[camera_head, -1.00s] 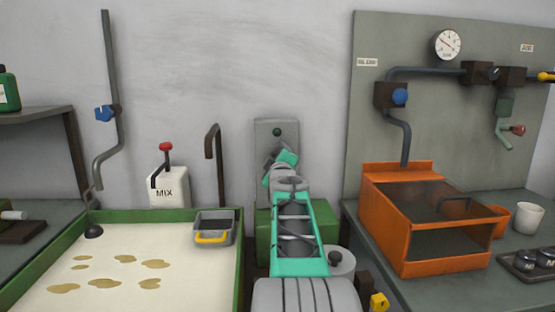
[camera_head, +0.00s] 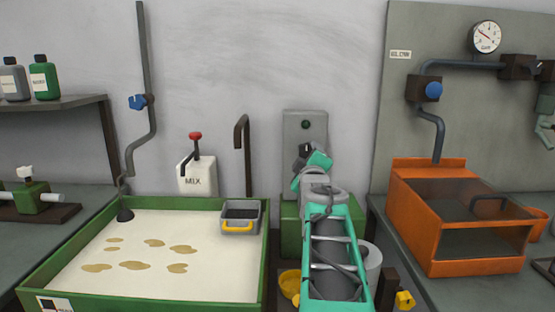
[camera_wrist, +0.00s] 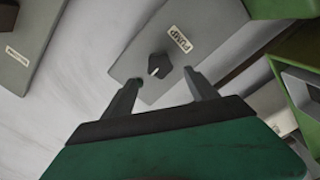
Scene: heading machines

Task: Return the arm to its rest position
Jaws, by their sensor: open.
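My arm, with teal and grey links, reaches forward in the head view toward a grey upright panel (camera_head: 305,127) at the back wall. In the wrist view my gripper (camera_wrist: 165,88) has two grey fingers spread apart with nothing between them. Beyond the fingertips is the grey panel, labelled PUMP, with a dark knob (camera_wrist: 158,65). The knob appears apart from the fingers, though the exact gap is hard to judge. In the head view my gripper's fingers are too small and covered to make out.
A green-rimmed tray (camera_head: 262,265) with brown patches stands left, with a small grey bin (camera_head: 240,229) at its corner. The white MIX box (camera_head: 198,179) with a red-knobbed lever stands behind. An orange box (camera_head: 412,222) sits on the right bench. A yellow cup (camera_head: 288,282) is beside my arm.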

